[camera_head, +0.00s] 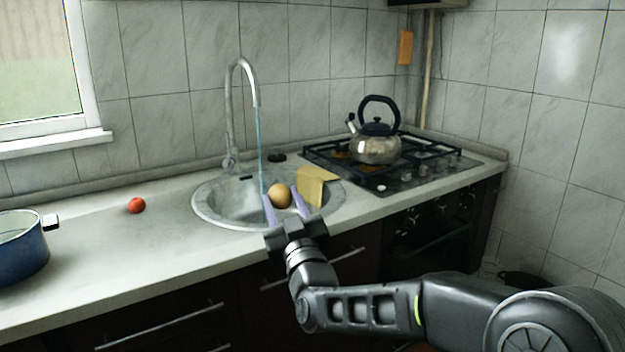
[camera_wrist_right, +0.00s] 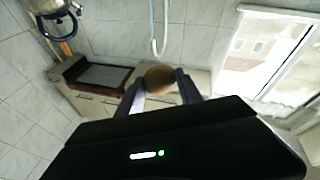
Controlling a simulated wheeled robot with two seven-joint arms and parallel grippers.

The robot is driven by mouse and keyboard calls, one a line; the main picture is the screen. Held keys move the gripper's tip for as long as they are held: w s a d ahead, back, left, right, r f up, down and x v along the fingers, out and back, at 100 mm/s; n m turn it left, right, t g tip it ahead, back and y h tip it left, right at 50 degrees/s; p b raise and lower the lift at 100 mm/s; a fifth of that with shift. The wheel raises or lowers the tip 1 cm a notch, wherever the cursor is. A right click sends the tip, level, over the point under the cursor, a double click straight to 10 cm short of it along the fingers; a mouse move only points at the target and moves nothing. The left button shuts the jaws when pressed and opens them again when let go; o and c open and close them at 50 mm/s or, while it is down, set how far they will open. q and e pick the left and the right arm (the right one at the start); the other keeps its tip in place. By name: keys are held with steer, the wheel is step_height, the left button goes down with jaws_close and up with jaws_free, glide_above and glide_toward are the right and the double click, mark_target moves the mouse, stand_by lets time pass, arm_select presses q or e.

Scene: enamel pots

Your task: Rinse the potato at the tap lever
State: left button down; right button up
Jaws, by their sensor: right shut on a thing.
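The tan potato (camera_head: 281,195) is between the fingers of my right gripper (camera_head: 285,203), which is shut on it over the front of the sink. In the wrist view the potato (camera_wrist_right: 160,77) shows between the two fingertips. The grey tap (camera_head: 231,110) curves over the basin, and a thin blue stream of water (camera_head: 260,150) falls from its spout. In the head view the stream runs just left of the potato, by the left finger. The tap's base, with what looks like its lever (camera_head: 230,162), stands behind the basin. My left gripper is not in view.
A kettle (camera_head: 376,146) stands on the hob (camera_head: 420,176) to the right. A red tomato-like thing (camera_head: 136,205) and a blue pot (camera_head: 22,250) are on the left counter. Bare counter lies between them.

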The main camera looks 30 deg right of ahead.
steer(key=a+f+n+y, duration=0.6)
steer(key=a+f+y, duration=0.5)
steer(key=a+f, duration=0.4)
step_height(320, 180, down, 4)
steer(key=shift+s+a+r+y, duration=0.1)
steer(key=shift+s+a+y, duration=0.15)
steer(key=shift+y, duration=0.15)
